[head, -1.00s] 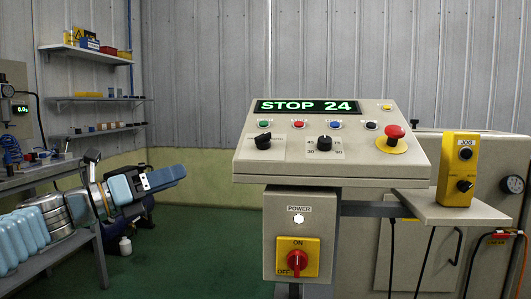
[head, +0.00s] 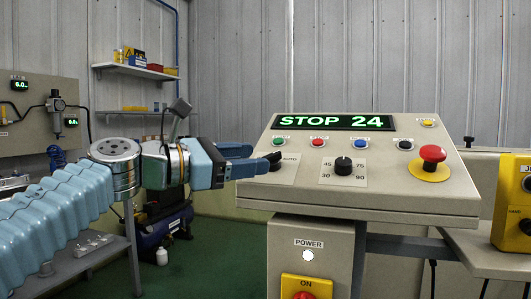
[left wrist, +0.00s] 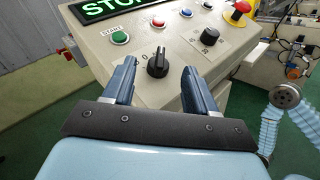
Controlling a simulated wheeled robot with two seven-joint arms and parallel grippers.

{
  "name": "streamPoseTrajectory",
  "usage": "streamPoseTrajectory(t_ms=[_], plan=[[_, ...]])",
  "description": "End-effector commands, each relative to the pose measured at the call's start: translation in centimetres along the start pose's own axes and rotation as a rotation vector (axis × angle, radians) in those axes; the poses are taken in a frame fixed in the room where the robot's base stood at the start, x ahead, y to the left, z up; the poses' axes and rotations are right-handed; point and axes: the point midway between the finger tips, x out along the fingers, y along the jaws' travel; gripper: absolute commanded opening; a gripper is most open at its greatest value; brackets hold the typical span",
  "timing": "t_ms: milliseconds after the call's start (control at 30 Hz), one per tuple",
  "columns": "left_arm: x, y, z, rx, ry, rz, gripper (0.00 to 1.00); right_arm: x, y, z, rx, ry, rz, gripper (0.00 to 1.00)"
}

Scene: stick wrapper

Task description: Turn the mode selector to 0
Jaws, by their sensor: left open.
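The mode selector is a black knob (head: 276,161) at the left end of the sloped control panel, with AUTO printed to its right. In the left wrist view the knob (left wrist: 157,63) has a pale pointer mark at its upper end, and a small 0 is printed just up-left of it. My left gripper (head: 255,160) is open at the panel's left edge, its blue fingers pointing right at the knob. In the left wrist view its two fingers (left wrist: 158,75) stand on either side of the knob, with gaps showing. My right gripper is not seen.
The panel (head: 400,195) also carries several small buttons, a speed dial (head: 343,166) and a red emergency stop (head: 432,153). The display (head: 335,122) reads STOP 24. The power box (head: 310,258) hangs below. A yellow jog box (head: 512,205) stands at right.

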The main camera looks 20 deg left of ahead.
Motion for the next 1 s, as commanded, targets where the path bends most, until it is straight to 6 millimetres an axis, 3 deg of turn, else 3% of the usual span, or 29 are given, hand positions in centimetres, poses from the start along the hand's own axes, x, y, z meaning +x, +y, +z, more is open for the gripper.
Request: streamPoseTrajectory(t_ms=[200,600,933,1000], plan=[[3.2,0.0,0.1,-0.003,-0.001,-0.002,0.57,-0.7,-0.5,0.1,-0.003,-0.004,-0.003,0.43],[4.0,0.0,0.0,-0.002,-0.001,0.000,0.55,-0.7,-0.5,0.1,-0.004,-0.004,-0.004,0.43],[4.0,0.0,0.0,-0.002,-0.001,0.000,0.05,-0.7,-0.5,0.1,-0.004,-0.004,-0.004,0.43],[4.0,0.0,0.0,-0.002,-0.001,0.000,0.02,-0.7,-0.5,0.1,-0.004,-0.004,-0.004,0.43]])
